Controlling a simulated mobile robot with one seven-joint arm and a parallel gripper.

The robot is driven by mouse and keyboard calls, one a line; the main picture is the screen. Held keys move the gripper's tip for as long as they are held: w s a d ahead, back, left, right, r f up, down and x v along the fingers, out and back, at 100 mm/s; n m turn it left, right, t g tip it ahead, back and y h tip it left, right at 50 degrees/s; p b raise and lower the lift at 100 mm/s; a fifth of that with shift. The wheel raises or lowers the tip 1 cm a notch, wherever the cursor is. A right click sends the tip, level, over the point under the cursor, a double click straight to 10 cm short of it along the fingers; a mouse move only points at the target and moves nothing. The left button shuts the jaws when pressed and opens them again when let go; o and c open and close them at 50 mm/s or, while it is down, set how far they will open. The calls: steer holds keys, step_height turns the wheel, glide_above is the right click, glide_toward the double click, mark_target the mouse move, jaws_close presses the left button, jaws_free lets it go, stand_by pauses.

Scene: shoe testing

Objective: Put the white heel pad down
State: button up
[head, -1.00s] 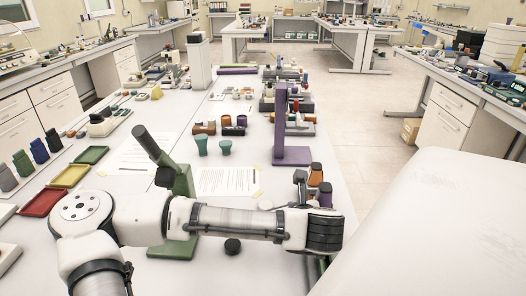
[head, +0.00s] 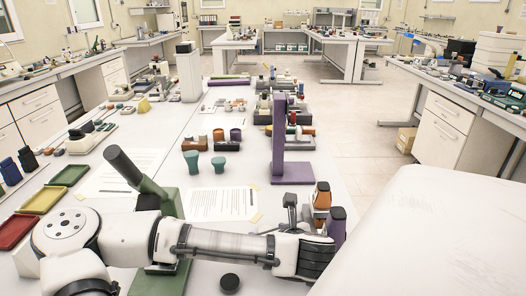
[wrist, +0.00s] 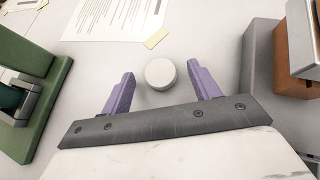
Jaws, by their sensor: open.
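The white heel pad (wrist: 160,73) shows in the wrist view as a small round white disc on the light table top. It sits between the two purple fingers of my gripper (wrist: 157,90), slightly ahead of their middle. My gripper is open, with a clear gap between the pad and each finger. In the head view my forearm crosses the front of the table; the fingers and the pad cannot be made out there.
A green stand (wrist: 38,95) is on the left and a grey block (wrist: 262,65) with an orange-brown part (wrist: 298,45) on the right. A printed sheet (wrist: 115,18) lies ahead. In the head view a purple stand (head: 279,145) rises beyond my arm. A dark round knob (head: 230,282) lies in front of my forearm.

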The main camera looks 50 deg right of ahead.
steer(key=shift+w+d+f, duration=0.15)
steer(key=shift+w+f, duration=0.05)
steer(key=shift+w, duration=0.05)
steer(key=shift+s+r, duration=0.1)
steer(key=shift+c, duration=0.2)
steer(key=c, duration=1)
steer(key=shift+c, duration=0.5)
step_height(320, 180, up, 20)
steer(key=b, duration=0.1)
